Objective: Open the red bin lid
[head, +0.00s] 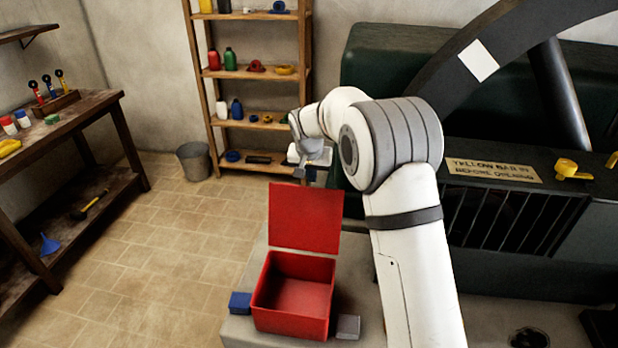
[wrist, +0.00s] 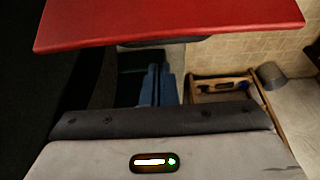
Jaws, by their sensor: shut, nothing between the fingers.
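The red bin (head: 292,318) stands on a pale block, its inside visible and empty. Its red lid (head: 305,217) stands upright at the bin's back edge, so the bin is open. My gripper (head: 308,174) is above and behind the lid's top edge, near its right half. It is shut and holds nothing. In the wrist view the lid (wrist: 170,22) crosses the top of the picture, beyond the fingers (wrist: 155,88). Whether the fingers touch the lid cannot be told.
A blue block (head: 240,303) and a grey block (head: 348,327) sit beside the bin. A dark machine (head: 520,230) with a wheel stands on the right. A shelf (head: 262,75) and a bucket (head: 194,162) are behind, a workbench (head: 75,115) on the left. Open floor lies between.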

